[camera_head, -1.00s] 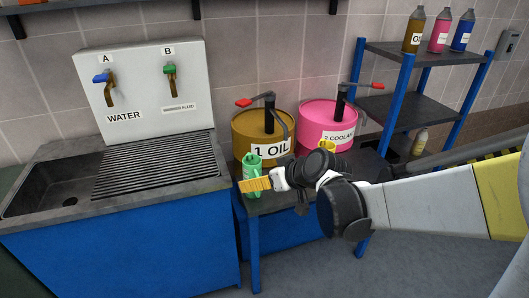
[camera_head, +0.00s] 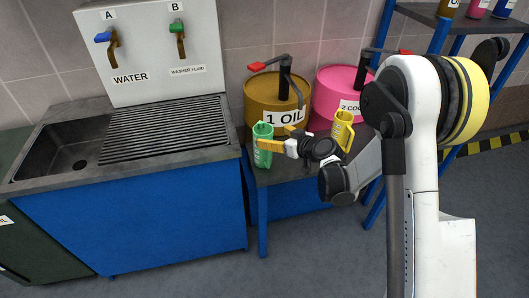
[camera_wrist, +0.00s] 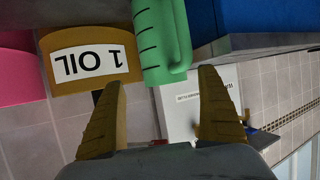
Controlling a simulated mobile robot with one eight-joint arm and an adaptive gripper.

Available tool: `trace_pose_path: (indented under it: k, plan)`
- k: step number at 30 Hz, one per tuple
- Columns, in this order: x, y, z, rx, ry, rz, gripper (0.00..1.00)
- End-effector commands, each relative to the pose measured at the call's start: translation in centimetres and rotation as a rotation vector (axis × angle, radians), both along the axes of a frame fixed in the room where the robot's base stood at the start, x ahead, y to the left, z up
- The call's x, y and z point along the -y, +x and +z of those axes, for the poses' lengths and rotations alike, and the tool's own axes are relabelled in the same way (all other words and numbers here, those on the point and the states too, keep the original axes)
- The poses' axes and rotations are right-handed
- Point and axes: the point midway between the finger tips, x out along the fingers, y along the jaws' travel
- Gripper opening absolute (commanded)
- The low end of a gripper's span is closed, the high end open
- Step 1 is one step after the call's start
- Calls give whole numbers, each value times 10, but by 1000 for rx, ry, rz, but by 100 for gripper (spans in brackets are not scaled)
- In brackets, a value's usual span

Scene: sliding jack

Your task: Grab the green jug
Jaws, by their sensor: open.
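The green jug (camera_head: 262,159) stands upright at the left end of the dark bench, in front of the oil drum. My gripper (camera_head: 277,138) is at its right side, pointing left, and one yellow finger crosses in front of the jug. In the wrist view the jug (camera_wrist: 165,38) appears upside down, with its lower edge between the fingertips of my open gripper (camera_wrist: 160,82). There is a gap on both sides, and nothing is held. The jug's far side is hidden.
The brown oil drum (camera_head: 257,99) and the pink coolant drum (camera_head: 333,97) stand behind. A yellow jug (camera_head: 342,128) is right of my gripper. The sink counter (camera_head: 150,165) is close on the left. A shelf (camera_head: 455,24) stands at right.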

Motion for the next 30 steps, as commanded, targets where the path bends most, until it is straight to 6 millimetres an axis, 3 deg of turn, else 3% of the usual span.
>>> trace_pose_path:
  k: [10, 18, 19, 25, 26, 30]
  plan:
    - [-31, 27, -20, 0, 0, 1, 87]
    - [-36, 33, -20, -1, 1, 0, 87]
    - [-36, 33, -20, -1, 1, 0, 84]
    - [-36, 33, -20, -1, 1, 0, 23]
    - [-36, 33, -20, -1, 1, 0, 19]
    - [-36, 33, -20, -1, 1, 0, 19]
